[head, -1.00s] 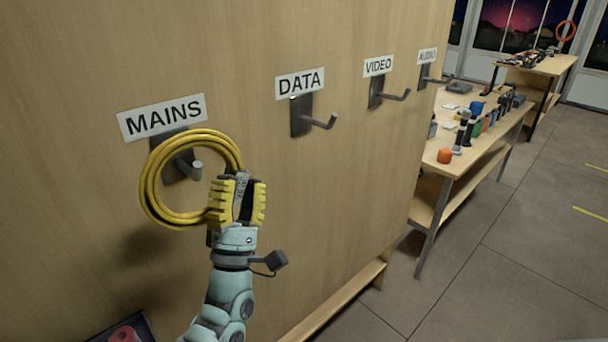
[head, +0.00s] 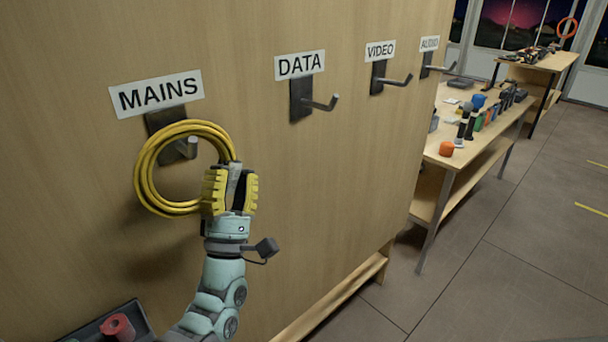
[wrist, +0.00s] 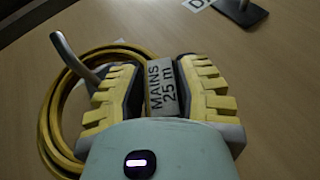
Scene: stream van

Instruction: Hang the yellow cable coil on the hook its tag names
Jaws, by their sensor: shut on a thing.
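The yellow cable coil (head: 150,190) is a ring against the wooden panel under the MAINS label (head: 156,93). The grey MAINS hook (head: 188,148) shows inside the ring, near its upper strands, and the coil looks to be around it. Whether the coil rests on the hook I cannot tell. My gripper (head: 232,182) is shut at the coil's right side. In the wrist view, a tag (wrist: 165,88) reading "MAINS 25 m" sits between the yellow fingers. The hook (wrist: 75,57) crosses the coil (wrist: 50,110) at upper left there.
The DATA hook (head: 318,102), VIDEO hook (head: 393,82) and AUDIO hook (head: 438,69) are empty to the right. A red roll (head: 118,327) lies in a dark tray at lower left. A table (head: 440,158) with several items stands beyond the panel. The floor right is clear.

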